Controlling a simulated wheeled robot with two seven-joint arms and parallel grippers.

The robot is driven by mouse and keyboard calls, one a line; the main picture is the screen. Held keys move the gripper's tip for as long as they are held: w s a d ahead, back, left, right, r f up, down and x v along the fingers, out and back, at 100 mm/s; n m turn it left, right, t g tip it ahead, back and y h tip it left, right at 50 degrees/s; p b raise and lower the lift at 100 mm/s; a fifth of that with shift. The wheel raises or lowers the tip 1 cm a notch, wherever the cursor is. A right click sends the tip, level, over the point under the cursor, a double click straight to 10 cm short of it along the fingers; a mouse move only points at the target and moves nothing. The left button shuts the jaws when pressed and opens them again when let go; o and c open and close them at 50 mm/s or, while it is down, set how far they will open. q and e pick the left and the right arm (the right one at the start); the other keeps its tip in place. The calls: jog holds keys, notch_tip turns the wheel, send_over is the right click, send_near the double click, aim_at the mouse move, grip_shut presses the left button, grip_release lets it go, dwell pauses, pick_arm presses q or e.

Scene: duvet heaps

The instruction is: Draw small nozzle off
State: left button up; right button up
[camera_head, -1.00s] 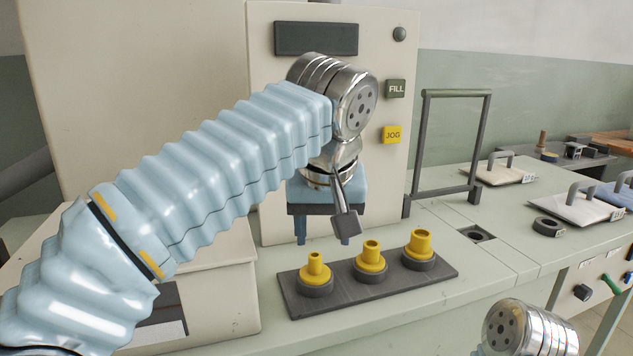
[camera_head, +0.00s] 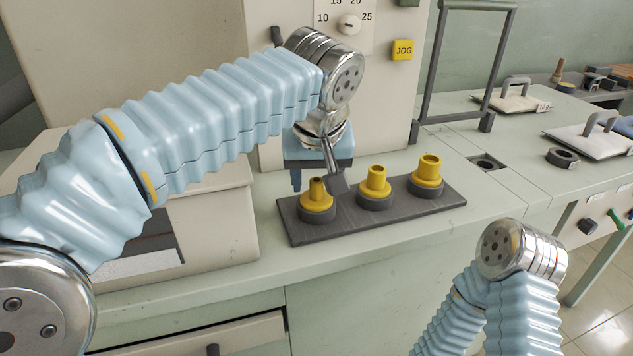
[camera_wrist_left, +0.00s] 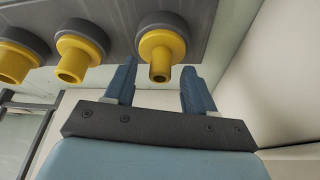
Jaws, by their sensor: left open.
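Three yellow nozzles stand upright in dark grey rings on a dark grey plate (camera_head: 345,226). The small nozzle (camera_head: 317,193) is at the left end, the middle nozzle (camera_head: 375,182) beside it, and the widest nozzle (camera_head: 428,170) at the right end. My left gripper (camera_head: 315,182) is open, right by the small nozzle and partly hidden by a dark bracket on my wrist. In the left wrist view the small nozzle (camera_wrist_left: 160,55) shows between the two blue fingertips, with a gap on each side; whether it is fully between them I cannot tell. My right gripper is out of sight.
A cream machine with a dial (camera_head: 349,24) and yellow JOG button (camera_head: 403,50) rises behind the plate. A grey frame (camera_head: 428,80) stands to the right, near a square socket (camera_head: 487,162). A cream box (camera_head: 215,215) is left of the plate. The counter in front is clear.

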aim_at(317, 180)
pick_arm(q)
jog(key=shift+w+f, duration=0.15)
jog(key=shift+f, duration=0.35)
grip_shut()
jog(key=shift+r+p, duration=0.9)
jog(key=shift+r, duration=1.6)
